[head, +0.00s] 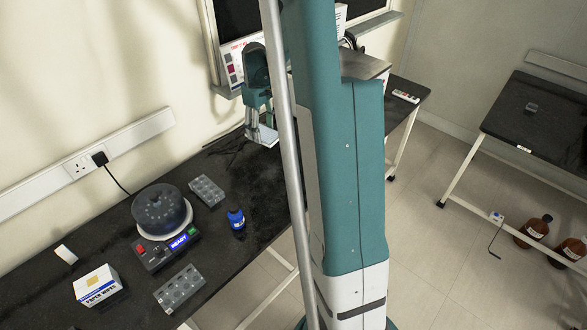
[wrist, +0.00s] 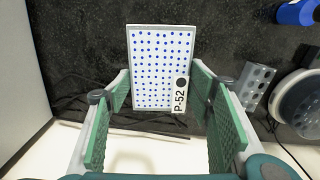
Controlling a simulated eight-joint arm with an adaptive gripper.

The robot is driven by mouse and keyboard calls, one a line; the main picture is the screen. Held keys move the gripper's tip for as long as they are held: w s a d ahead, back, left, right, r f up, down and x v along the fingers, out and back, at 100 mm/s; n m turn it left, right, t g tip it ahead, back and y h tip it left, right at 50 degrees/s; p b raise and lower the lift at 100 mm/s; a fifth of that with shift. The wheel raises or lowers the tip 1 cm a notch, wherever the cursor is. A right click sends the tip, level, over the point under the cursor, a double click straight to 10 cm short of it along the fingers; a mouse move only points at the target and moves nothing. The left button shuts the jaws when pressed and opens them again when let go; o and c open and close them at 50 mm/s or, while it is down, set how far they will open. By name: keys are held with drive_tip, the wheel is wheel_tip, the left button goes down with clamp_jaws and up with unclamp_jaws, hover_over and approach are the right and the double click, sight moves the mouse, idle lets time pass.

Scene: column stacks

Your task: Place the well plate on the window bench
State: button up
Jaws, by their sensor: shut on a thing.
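The well plate (wrist: 160,70) is a white plate with rows of blue wells and a P-52 label, seen in the wrist view. My gripper (wrist: 160,92) has its green-padded fingers on either side of the plate's near end and is shut on it. In the head view my gripper (head: 262,128) hangs over the far end of the long black bench (head: 225,265), with a pale plate edge below it. Whether the plate touches the bench is not clear. I cannot tell which bench is the window bench.
The long bench holds a round device with a READY display (head: 162,215), two grey racks (head: 207,190), a blue bottle (head: 236,221) and a white box (head: 98,286). Dark cables lie near my gripper. Another black bench (head: 540,120) stands at right, mostly clear, with brown bottles (head: 533,231) below.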

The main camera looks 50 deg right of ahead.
drive_tip(key=s+d+m, duration=0.2)
drive_tip(key=s+d, duration=0.6)
hover_over(292, 162)
drive_tip(key=shift+f, duration=2.55)
drive_tip(key=shift+f+b, duration=0.4)
drive_tip(key=shift+f, duration=2.75)
drive_tip(key=shift+f, duration=1.85)
drive_tip(key=shift+f+b, duration=0.15)
drive_tip(key=shift+b, duration=0.25)
